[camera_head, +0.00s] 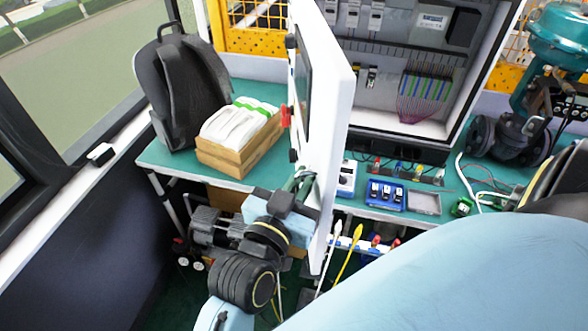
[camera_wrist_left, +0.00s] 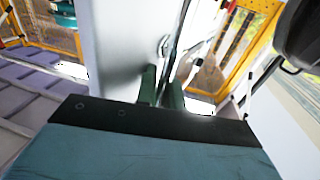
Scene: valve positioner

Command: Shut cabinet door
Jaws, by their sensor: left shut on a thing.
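The white cabinet door (camera_head: 330,130) stands wide open, seen nearly edge-on in the head view. Its broad pale face (camera_wrist_left: 125,50) fills the middle left of the left wrist view. The cabinet (camera_head: 440,128) behind it shows its wiring and terminal blocks. My left gripper (camera_head: 305,180) is at the door's lower near edge. In the left wrist view its two dark green fingers (camera_wrist_left: 162,88) are shut on the door edge; the exact contact is partly hidden. My right gripper is not in view.
A black backpack (camera_head: 180,85) and a wooden box with white packets (camera_head: 238,130) stand on the green table (camera_head: 165,155) left of the door. A blue tray (camera_head: 384,195) lies below the cabinet. A teal valve (camera_head: 555,40) stands right. My large pale-blue arm part covers the lower right.

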